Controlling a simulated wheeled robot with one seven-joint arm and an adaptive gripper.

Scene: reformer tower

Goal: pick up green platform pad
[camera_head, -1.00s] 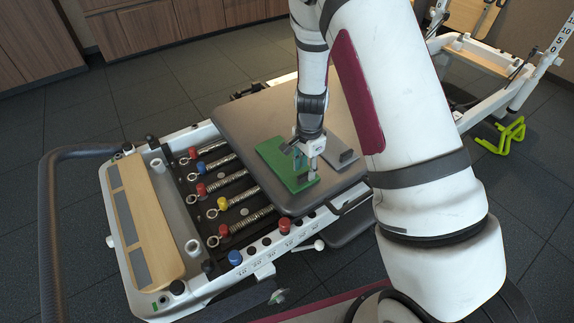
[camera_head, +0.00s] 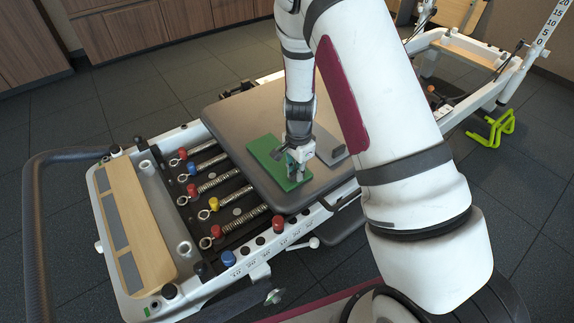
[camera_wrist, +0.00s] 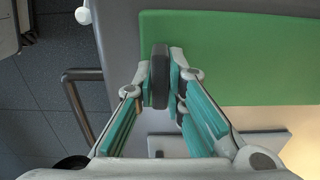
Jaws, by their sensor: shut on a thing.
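The green platform pad (camera_head: 262,149) is a flat rectangle on the grey carriage of the reformer. In the wrist view the pad (camera_wrist: 240,60) fills the upper right. A dark upright grip piece (camera_wrist: 160,75) stands at the pad's near left part. My gripper (camera_wrist: 161,72) has its two fingers shut on this grip piece, one on each side. In the head view my gripper (camera_head: 294,172) is over the front part of the pad and hides some of it. I cannot tell whether the pad is clear of the carriage.
A grey pad (camera_head: 332,153) lies just right of the green one; it also shows in the wrist view (camera_wrist: 215,144). The grey carriage (camera_head: 222,112) is bare behind. Springs with coloured knobs (camera_head: 213,203) lie left. A lime-green stand (camera_head: 492,128) is on the floor.

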